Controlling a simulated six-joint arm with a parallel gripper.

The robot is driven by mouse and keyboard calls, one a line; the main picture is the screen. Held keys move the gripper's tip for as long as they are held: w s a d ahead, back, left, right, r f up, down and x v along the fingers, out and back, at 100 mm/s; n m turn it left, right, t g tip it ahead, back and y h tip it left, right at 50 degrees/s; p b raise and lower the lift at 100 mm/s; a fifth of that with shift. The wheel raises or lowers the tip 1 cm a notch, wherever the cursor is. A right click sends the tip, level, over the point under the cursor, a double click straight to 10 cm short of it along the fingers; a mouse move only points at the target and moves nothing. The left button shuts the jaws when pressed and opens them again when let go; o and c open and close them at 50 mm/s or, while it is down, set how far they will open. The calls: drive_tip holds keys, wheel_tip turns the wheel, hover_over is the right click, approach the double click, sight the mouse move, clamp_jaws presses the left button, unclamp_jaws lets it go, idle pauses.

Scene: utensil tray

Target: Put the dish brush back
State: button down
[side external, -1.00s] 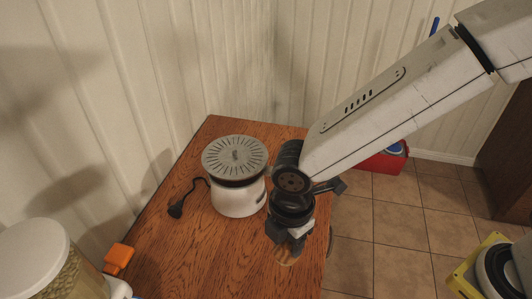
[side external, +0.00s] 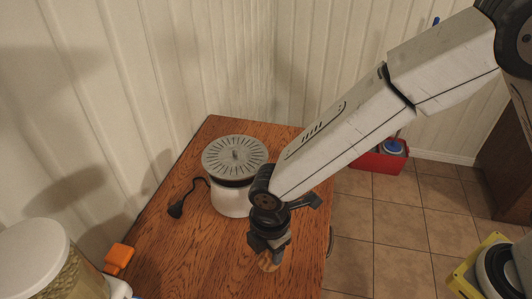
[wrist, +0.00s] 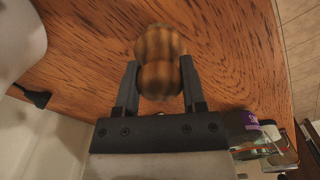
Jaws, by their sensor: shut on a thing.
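My gripper (side external: 269,254) is low over the right part of the wooden table (side external: 178,262), in front of the white appliance. In the wrist view my gripper (wrist: 160,88) is shut on a rounded, banded brown wooden piece, which I take as part of the dish brush (wrist: 160,62). No utensil tray can be made out.
A white appliance (side external: 230,200) with a grey slotted lid stands behind my gripper, its black plug (side external: 175,209) to the left. An orange block (side external: 119,257) and a lidded canister (side external: 45,270) are at lower left. A purple-labelled bottle (wrist: 243,122) shows in the wrist view.

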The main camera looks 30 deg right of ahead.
drive_tip(key=shift+f, duration=0.75)
drive_tip(key=shift+f, duration=0.1)
drive_tip(key=shift+c, duration=0.8)
unclamp_jaws()
wheel_tip(320, 180, up, 12)
drive_tip(key=shift+r, duration=0.15)
